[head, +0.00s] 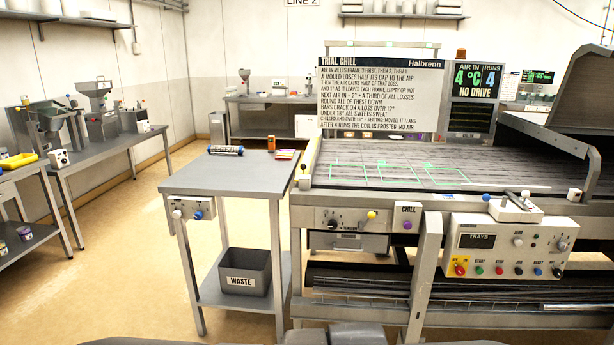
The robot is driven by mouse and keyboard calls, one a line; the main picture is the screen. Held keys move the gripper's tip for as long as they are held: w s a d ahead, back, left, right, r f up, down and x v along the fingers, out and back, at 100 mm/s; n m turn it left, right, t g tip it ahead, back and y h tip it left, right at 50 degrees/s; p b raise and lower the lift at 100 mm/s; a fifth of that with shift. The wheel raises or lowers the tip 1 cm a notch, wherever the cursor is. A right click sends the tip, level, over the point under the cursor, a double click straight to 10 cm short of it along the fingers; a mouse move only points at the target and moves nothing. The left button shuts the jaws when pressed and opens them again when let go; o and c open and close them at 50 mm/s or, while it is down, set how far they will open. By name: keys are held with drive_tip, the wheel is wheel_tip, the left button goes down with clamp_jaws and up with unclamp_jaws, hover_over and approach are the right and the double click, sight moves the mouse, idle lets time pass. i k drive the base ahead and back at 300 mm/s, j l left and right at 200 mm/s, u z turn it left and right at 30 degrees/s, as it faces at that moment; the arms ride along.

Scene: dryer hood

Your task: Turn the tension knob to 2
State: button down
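The tension knob (333,223) is a small dark knob on the pale front panel (385,218) of the machine, at the panel's left end. Small lettering that seems to read TENSION sits beside it. Its scale and pointer are too small to read, so I cannot tell its setting. A lever with a yellow ball (372,215) and a purple button (407,225) under a CHILL label are to its right on the same panel. My gripper is not in view. Nothing is seen touching the knob.
A steel side table (238,172) stands left of the machine, with a waste bin (245,271) on its lower shelf. A grey upright post (424,265) stands right of the knob panel. The control box (510,247) juts out further right. Open floor (135,270) lies left.

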sight(332, 224)
drive_tip(key=i+l+u, duration=0.1)
drive_tip(key=i+l, duration=0.15)
drive_tip(key=i+l+u, duration=0.1)
drive_tip(key=i+l, duration=0.15)
drive_tip(key=l, duration=0.15)
drive_tip(key=i+l+u, duration=0.1)
drive_tip(key=l, duration=0.3)
drive_tip(key=i+l+u, duration=0.1)
drive_tip(key=i+l, duration=0.25)
